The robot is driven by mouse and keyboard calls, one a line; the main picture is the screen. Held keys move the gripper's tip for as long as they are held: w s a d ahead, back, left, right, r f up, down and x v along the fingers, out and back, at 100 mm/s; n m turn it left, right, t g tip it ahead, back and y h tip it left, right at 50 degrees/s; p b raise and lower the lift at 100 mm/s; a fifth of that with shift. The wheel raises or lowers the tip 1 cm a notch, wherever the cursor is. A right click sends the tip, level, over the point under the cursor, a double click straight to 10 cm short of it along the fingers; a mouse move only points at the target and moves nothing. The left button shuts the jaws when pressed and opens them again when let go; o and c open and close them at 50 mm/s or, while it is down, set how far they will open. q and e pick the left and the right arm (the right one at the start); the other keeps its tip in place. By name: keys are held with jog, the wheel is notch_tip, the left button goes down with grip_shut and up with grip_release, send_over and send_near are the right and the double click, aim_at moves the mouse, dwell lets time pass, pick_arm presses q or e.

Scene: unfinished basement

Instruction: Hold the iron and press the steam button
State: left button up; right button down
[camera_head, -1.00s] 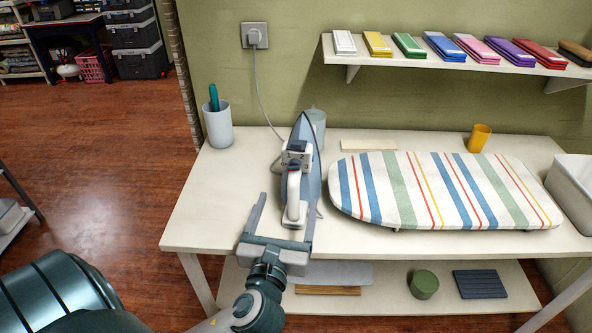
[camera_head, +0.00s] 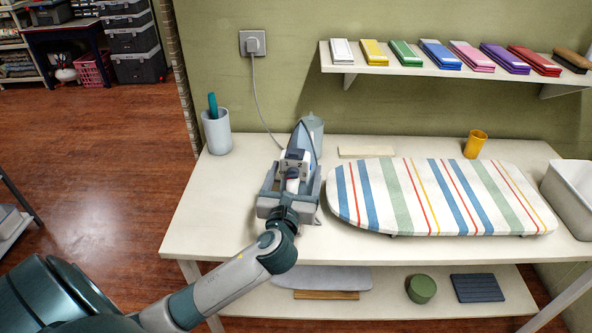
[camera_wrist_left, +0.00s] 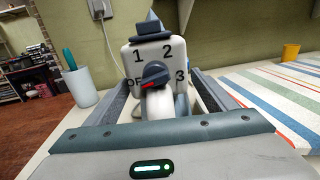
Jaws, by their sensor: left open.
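The iron (camera_head: 304,137) stands on the table with its pointed tip up, left of the striped ironing board. In the left wrist view its white head (camera_wrist_left: 172,55) faces me, with a dark dial (camera_wrist_left: 156,74) marked 1, 2, 3 and a partly hidden "OF". A dark button-like cap (camera_wrist_left: 152,30) sits on top; I cannot tell if it is the steam button. My left gripper (camera_head: 293,172) is open, one finger on each side of the iron's white handle (camera_wrist_left: 158,104), with gaps visible. Much of the handle is hidden. My right gripper is not in view.
The striped ironing board (camera_head: 440,197) fills the table's right side, near a yellow cup (camera_head: 475,144) and a white bin (camera_head: 573,190). A pale cup (camera_head: 217,132) stands at the back left. A cord runs to the wall socket (camera_head: 252,43). The table's front left is clear.

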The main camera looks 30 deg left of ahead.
pick_arm(q)
jog(key=shift+w+a, duration=0.15)
jog(key=shift+w, duration=0.15)
grip_shut()
dwell(3.0)
